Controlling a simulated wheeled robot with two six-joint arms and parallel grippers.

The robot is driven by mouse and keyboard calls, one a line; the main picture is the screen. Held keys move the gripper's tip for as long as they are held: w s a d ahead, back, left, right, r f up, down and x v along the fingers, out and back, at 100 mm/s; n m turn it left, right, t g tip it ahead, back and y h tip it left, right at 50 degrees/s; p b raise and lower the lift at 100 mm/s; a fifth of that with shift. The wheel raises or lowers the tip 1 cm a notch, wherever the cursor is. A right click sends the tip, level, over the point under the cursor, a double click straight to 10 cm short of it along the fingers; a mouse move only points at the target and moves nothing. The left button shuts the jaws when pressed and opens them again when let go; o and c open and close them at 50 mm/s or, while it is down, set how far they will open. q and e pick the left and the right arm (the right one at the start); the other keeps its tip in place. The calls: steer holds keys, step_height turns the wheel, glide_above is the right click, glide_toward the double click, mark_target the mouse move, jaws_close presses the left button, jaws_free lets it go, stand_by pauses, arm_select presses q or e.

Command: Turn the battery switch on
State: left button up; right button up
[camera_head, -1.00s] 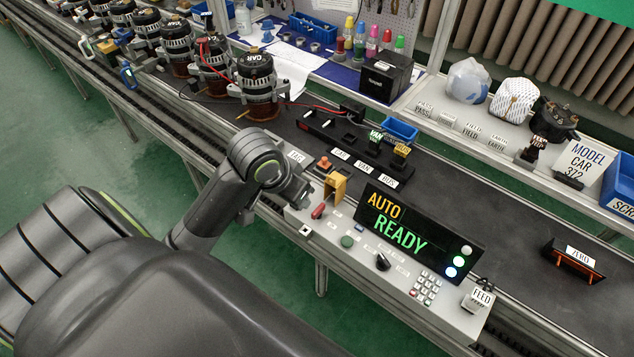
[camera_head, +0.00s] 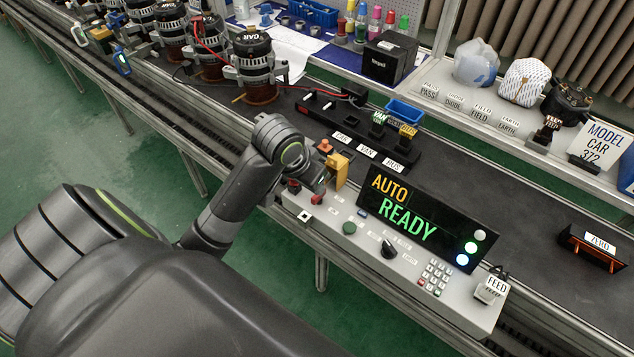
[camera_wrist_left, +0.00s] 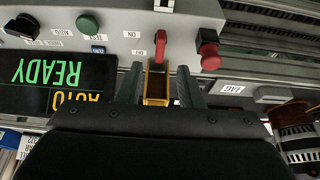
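The battery switch looks to be the red lever (camera_head: 317,198) on the grey control panel, beside a raised yellow guard (camera_head: 340,170). In the left wrist view the red lever (camera_wrist_left: 160,48) stands just beyond the yellow guard (camera_wrist_left: 156,86), near small ON/OFF-type labels. My left gripper (camera_head: 318,180) is over the panel at the guard. In the left wrist view my left gripper (camera_wrist_left: 161,88) is open, one finger on each side of the guard; whether they touch it is unclear. The lever's exact position is hard to tell. My right gripper is not in view.
A red mushroom button (camera_wrist_left: 208,55) stands close beside the lever. A green button (camera_head: 349,228), a black knob (camera_head: 389,248) and a keypad (camera_head: 434,276) are also on the panel. The display (camera_head: 405,215) reads AUTO READY. The conveyor (camera_head: 470,190) runs behind.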

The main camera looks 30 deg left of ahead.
mark_target(319, 197)
arm_select(q)
steer(key=x, duration=0.6)
steer(key=shift+w+f+b, duration=0.15)
steer(key=shift+f+b, duration=0.2)
jaws_close()
